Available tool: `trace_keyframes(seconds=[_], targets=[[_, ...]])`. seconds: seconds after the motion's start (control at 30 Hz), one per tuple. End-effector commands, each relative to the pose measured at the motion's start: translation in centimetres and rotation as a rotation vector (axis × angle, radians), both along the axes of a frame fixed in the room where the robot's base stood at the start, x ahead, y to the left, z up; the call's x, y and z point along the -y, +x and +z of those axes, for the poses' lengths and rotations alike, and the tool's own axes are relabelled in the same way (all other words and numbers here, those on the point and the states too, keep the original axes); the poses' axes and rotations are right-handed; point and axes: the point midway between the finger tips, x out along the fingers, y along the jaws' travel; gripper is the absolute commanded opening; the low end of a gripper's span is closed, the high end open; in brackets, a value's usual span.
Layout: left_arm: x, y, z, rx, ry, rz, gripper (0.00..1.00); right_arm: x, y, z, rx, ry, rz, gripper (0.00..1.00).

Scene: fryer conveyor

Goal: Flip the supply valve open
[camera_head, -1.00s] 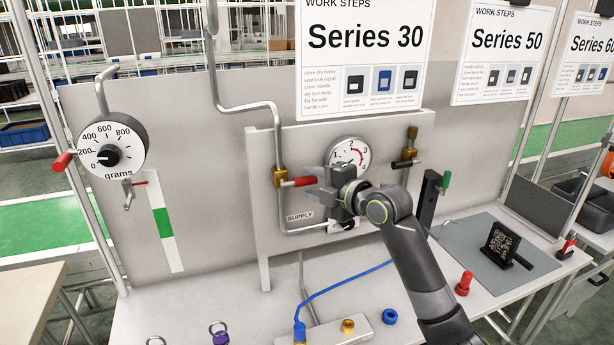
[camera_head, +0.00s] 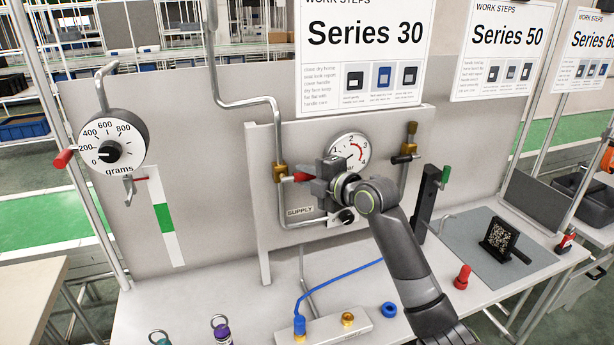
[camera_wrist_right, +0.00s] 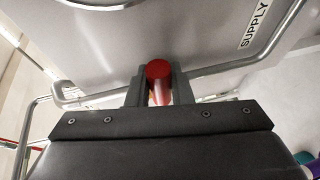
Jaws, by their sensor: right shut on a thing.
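The supply valve (camera_head: 280,173) is a brass body on a bent grey pipe, left of the SUPPLY label (camera_head: 300,211). Its red handle (camera_head: 302,176) sticks out to the right, roughly level. My right gripper (camera_head: 313,183) is shut on the outer part of the handle, hiding its end. In the right wrist view the red handle (camera_wrist_right: 158,74) sits between the two dark fingers. My left gripper is not in view.
A round pressure gauge (camera_head: 349,150) and a black knob (camera_head: 345,215) are close beside my gripper. A second brass valve with a black handle (camera_head: 403,159) is to the right. Below, a blue hose (camera_head: 335,276) runs over the table.

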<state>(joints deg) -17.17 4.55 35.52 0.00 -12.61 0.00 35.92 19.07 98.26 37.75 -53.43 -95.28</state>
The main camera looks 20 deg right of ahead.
Motion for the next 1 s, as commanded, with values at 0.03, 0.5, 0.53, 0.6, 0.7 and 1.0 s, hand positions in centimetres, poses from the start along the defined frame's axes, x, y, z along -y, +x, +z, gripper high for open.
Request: trace_keyframes(seconds=[0.03, 0.5, 0.53, 0.6, 0.7, 1.0], targets=[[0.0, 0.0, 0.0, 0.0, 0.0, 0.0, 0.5, 0.0, 0.0, 0.0, 0.0, 0.0, 0.0, 0.0], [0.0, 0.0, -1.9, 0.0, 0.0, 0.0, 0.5, 0.0, 0.0, -1.0, -0.003, 0.088, 0.0, 0.0], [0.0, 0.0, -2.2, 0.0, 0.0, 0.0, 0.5, 0.0, 0.0, -1.1, -0.003, 0.105, 0.0, 0.0], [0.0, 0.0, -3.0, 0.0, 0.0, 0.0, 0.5, 0.0, 0.0, -1.5, -0.006, 0.153, 0.0, 0.0], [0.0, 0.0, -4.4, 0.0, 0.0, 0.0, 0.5, -0.1, 0.0, -2.0, -0.008, 0.234, 0.0, 0.0], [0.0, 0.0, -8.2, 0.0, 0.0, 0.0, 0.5, -0.7, 0.0, -3.4, -0.018, 0.518, 0.001, 0.0]])
